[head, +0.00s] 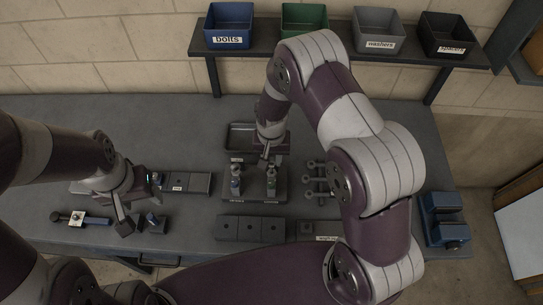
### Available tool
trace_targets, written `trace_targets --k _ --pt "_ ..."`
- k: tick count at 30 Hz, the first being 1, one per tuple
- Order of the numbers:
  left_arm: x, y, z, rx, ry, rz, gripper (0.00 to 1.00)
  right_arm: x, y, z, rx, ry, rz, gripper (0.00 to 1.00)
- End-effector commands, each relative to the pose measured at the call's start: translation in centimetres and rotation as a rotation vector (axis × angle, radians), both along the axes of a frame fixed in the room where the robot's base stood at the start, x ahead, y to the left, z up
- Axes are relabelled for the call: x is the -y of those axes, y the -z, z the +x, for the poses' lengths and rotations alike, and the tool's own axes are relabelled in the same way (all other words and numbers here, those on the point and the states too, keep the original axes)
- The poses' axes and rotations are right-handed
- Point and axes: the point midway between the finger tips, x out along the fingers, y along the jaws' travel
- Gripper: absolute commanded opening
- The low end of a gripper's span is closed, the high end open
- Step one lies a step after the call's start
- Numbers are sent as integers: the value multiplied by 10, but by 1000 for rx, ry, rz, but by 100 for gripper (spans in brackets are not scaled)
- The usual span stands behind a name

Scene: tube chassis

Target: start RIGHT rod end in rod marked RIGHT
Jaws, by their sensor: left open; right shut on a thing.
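A dark fixture (255,198) with a label on its front edge stands mid-bench. Two short upright pieces stand in it, a left one (236,182) and a right one (272,184). I cannot read which is marked RIGHT. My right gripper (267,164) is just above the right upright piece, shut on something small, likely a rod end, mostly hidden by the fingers. I cannot tell whether it touches the upright. Several dark rod ends (318,181) lie to the right of the fixture. My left gripper (128,222) is open, low over the bench at left, beside a small dark-blue piece (155,223).
A blue vise-like object (445,222) stands at right. Bins, including blue (229,22), line the shelf.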

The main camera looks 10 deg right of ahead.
Motion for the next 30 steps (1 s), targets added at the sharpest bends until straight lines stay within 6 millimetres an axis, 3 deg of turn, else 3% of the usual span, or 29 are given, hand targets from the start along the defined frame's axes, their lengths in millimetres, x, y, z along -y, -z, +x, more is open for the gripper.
trace_targets --k 30 --pt "0 25 0 0 0 0 60 0 32 0 0 0 0 0"
